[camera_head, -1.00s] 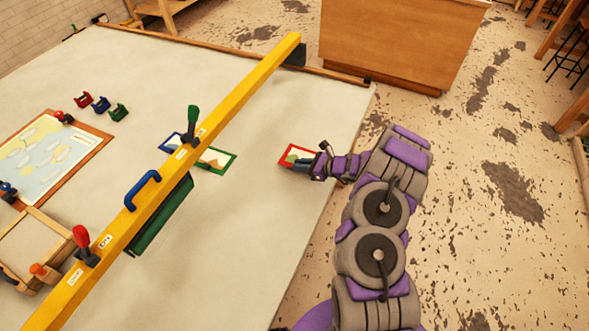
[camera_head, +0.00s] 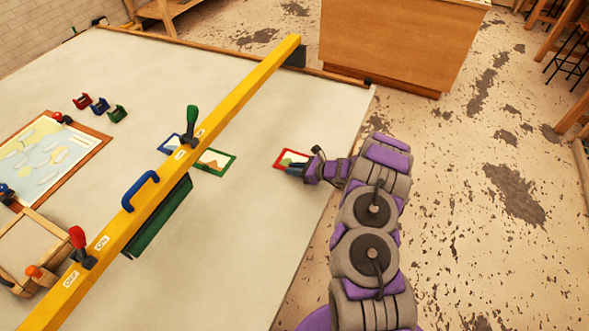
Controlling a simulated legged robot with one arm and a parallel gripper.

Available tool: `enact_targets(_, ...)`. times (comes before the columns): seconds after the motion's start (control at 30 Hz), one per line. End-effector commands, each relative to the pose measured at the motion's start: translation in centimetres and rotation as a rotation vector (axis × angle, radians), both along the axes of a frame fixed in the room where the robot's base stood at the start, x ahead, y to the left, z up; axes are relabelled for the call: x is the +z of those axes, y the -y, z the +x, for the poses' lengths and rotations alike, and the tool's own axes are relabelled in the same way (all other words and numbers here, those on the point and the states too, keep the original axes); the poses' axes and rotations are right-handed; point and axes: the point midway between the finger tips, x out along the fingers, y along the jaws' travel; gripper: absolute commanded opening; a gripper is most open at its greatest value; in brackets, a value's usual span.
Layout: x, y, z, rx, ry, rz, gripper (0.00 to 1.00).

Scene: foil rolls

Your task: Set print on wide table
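A small print in a red frame (camera_head: 287,156) is near the right edge of the wide pale table (camera_head: 240,255). My gripper (camera_head: 293,169) is at the print's near right side, its dark fingers overlapping the frame's lower edge. It appears shut on that edge, though the fingers are small and partly merged with the print. I cannot tell whether the print touches the table.
A long yellow bar (camera_head: 225,108) with a blue handle (camera_head: 141,190) and levers crosses the table. The table's front middle is clear.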

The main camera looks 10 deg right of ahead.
Motion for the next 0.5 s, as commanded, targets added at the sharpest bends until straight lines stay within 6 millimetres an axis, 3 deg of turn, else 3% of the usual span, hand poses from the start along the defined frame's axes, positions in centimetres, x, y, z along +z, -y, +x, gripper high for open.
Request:
enact_targets(0.2, -0.05, -0.01, -0.01, 0.0, -0.001, -0.001, 0.42)
enact_targets(0.5, 0.19, 0.04, -0.03, 0.0, -0.002, -0.001, 0.42)
